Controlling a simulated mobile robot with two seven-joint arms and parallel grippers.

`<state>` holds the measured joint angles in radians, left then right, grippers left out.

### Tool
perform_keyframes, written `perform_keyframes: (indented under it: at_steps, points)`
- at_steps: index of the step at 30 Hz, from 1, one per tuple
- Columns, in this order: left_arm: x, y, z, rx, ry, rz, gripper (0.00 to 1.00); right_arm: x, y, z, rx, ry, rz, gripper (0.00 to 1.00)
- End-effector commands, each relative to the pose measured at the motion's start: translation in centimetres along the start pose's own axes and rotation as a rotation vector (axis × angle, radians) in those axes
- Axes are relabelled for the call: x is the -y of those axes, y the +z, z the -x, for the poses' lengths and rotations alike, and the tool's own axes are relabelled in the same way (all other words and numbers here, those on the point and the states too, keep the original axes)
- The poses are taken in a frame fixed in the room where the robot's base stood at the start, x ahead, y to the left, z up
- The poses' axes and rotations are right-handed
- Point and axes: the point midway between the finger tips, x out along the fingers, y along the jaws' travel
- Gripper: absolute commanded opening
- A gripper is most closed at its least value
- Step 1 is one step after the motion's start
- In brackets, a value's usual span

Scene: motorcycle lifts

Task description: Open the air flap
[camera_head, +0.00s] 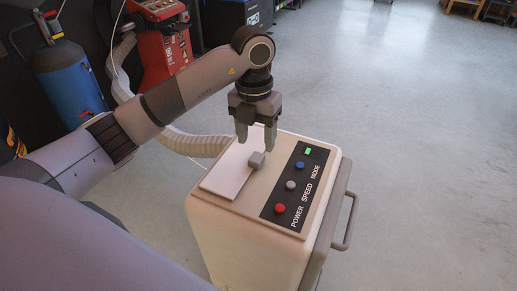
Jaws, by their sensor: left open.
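The air flap (226,178) is a pale, flat panel on the top left of a white machine (240,232). It lies flat against the top. A small grey knob (256,160) stands up from it near its right edge. My left gripper (256,145) points down just above the knob, with its two fingers apart and nothing between them. From this view I cannot tell whether the fingertips touch the flap or the knob. My right gripper is not in view.
A black control panel (296,187) with red, grey and blue buttons and a green light is beside the flap. A side handle (346,222) sticks out right. A ribbed hose (195,143), red machine (165,45) and blue tank (70,85) stand behind. Floor at right is clear.

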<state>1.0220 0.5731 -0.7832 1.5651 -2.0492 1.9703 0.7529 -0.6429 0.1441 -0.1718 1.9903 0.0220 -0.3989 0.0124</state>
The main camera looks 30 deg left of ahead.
Motion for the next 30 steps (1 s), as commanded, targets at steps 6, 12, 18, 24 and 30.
perform_keyframes:
  at_steps: [6,12,18,24,30]
  points:
    - [-0.7,0.1,-1.3,0.001,0.031,0.017,0.57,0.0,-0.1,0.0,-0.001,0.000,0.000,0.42]
    - [-0.8,0.1,-4.5,0.001,0.029,0.016,0.57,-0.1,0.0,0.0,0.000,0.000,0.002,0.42]
    - [-0.7,0.1,-6.5,0.003,0.027,0.014,0.57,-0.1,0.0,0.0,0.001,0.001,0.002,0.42]
    - [-0.8,0.2,-6.8,0.005,0.027,0.014,0.57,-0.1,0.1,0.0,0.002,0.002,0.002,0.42]
    - [-0.8,0.2,-6.8,0.005,0.027,0.014,0.31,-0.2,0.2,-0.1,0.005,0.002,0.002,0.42]
